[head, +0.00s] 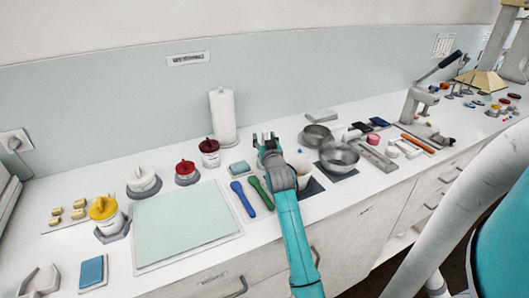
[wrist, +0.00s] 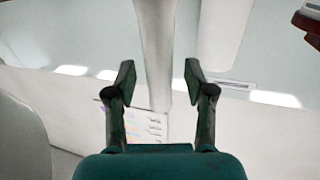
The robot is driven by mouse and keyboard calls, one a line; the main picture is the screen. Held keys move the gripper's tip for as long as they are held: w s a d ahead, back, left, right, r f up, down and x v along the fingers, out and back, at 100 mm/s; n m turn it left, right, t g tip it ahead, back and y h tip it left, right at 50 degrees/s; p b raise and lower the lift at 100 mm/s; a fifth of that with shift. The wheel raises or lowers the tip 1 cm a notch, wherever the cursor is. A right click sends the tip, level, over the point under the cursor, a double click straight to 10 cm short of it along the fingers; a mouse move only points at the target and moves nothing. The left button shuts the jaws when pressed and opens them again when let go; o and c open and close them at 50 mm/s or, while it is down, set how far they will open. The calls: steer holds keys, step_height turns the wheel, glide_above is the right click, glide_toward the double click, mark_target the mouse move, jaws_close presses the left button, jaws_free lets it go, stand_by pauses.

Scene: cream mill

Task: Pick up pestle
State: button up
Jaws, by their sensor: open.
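My gripper (head: 266,134) is raised over the middle of the counter. In the wrist view my gripper (wrist: 160,82) is open, its two dark fingers apart with nothing held between them.
Two metal bowls (head: 339,157) stand right of my gripper. Blue (head: 243,198) and green (head: 261,192) spoon-like tools lie left of my arm. A paper towel roll (head: 222,115) stands behind. A pale green mat (head: 180,223) lies clear at left; a lever press (head: 418,105) stands at right.

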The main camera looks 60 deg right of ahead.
jaws_close()
steer(key=shift+r, duration=0.1)
step_height(320, 180, up, 10)
steer(key=shift+f, duration=0.1)
stand_by(0.6)
